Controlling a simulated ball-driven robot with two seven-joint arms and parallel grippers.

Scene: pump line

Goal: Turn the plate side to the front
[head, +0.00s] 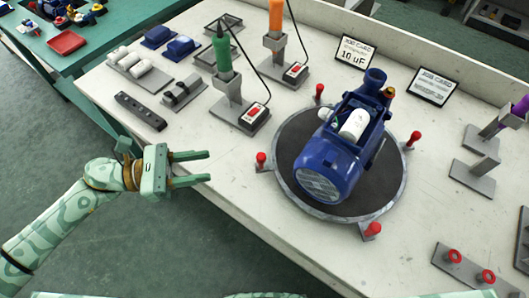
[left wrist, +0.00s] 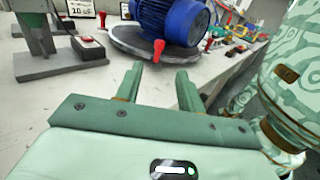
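A blue pump (head: 340,145) lies on a round dark turntable (head: 385,195) in the middle of the bench. Its round grilled end faces the front left, and a white cylinder (head: 354,124) sits in the open box on its top. Red-knobbed pegs stand around the turntable rim, one of them at the left (head: 261,158). In the left wrist view the fingers (left wrist: 157,80) point toward the turntable and a red knob (left wrist: 158,48), apart from both. My right gripper is not in view.
Green (head: 222,50) and orange (head: 276,18) tools stand in grey holders behind the left gripper. Job cards (head: 355,53) stand at the back. Grey stands (head: 473,175) and a red-knobbed rack (head: 470,265) are at the right. The bench front beside the turntable is clear.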

